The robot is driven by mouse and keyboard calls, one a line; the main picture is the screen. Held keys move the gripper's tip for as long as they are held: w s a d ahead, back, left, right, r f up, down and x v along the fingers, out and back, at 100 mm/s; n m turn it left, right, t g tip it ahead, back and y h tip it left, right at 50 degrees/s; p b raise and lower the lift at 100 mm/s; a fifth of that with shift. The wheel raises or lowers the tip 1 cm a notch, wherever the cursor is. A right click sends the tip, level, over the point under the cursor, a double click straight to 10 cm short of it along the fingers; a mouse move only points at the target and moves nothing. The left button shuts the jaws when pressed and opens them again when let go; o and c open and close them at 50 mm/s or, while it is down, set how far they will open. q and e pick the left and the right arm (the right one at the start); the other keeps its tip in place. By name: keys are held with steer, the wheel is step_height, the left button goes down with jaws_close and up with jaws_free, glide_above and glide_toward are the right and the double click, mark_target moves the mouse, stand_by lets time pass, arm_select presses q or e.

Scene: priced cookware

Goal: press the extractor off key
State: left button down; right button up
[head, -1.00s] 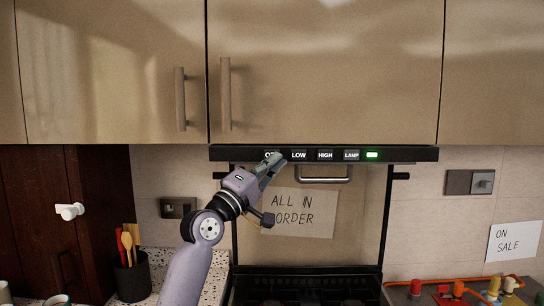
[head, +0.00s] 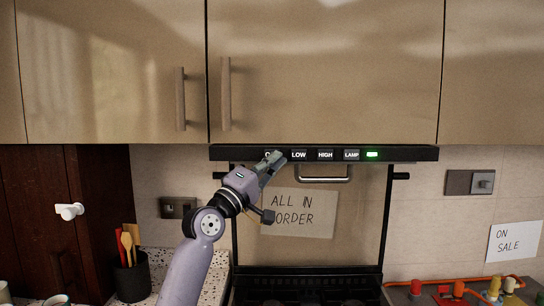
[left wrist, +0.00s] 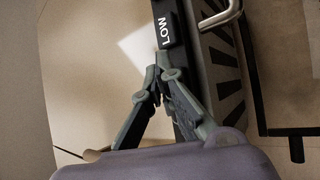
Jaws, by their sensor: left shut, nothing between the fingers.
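The extractor's black control strip (head: 228,153) runs under the wall cabinets in the head view. The off key (head: 268,154) is at its left end, mostly covered by my gripper, with only part of its lettering showing. My left gripper (head: 275,158) is shut and empty, its fingertips at the off key's lower right. I cannot tell whether they touch it. In the left wrist view the shut fingertips (left wrist: 154,76) lie over the strip, just below the low key (left wrist: 166,28); the off key is hidden there. My right gripper is not in view.
The low key (head: 299,155), high key (head: 325,155), lamp key (head: 351,155) and a lit green light (head: 372,155) follow to the right. A towel-bar handle (head: 320,179) and a paper sign (head: 300,212) are below. Cabinet doors (head: 325,70) are above.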

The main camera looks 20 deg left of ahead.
arm_select(q)
steer(key=shift+w+a, duration=0.1)
steer(key=shift+w, duration=0.15)
stand_by(0.4)
steer(key=shift+s, duration=0.1)
steer(key=shift+s+d+p, duration=0.2)
steer(key=shift+s+p, duration=0.2)
steer(key=shift+s, duration=0.3)
steer(key=s+p, duration=0.1)
steer(key=s, duration=0.1)
steer(key=s+d+p, duration=0.1)
steer(key=s+p, duration=0.1)
steer(key=shift+s+d, duration=0.2)
steer(key=shift+s, duration=0.15)
stand_by(0.5)
